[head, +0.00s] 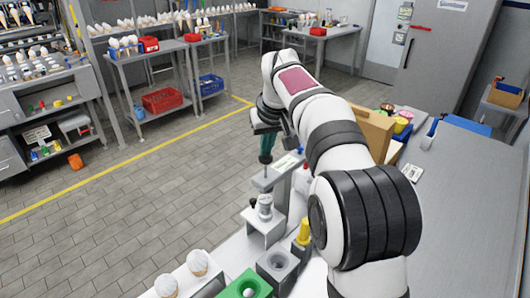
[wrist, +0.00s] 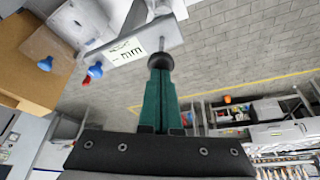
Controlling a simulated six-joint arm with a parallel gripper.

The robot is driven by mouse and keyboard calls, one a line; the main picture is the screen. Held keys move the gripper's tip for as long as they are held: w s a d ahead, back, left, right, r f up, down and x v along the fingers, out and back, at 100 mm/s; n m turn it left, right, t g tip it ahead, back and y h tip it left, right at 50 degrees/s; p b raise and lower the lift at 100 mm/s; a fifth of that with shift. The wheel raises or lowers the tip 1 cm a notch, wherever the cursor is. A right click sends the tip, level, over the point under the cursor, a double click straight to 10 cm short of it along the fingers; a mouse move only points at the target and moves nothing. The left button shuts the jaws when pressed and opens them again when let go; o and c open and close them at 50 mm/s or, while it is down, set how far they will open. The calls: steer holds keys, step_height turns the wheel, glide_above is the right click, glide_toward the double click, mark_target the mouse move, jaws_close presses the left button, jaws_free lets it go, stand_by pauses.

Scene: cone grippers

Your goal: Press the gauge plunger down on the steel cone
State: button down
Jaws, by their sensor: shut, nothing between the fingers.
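The gauge stand (head: 274,180) has a grey arm reaching over the steel cone (head: 265,203), which sits on a pale block (head: 262,228). In the wrist view the stand's arm (wrist: 178,38) carries a white label reading "mm". My gripper (head: 266,158) has its teal fingers closed together, pointing down over the stand's arm. In the wrist view the fingertips (wrist: 160,68) meet the black plunger knob (wrist: 160,61); whether they press on it is hard to tell. The cone is hidden in the wrist view. The gap between plunger and cone is too small to judge.
A yellow-topped cylinder (head: 303,233), a grey holed block (head: 277,264) and a green block (head: 245,287) stand nearby on the bench. A cardboard box (head: 371,132) stands behind my arm. The bench at right is mostly clear.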

mark_target(267, 158)
steer(key=shift+f, duration=2)
step_height(267, 158, up, 13)
stand_by(0.8)
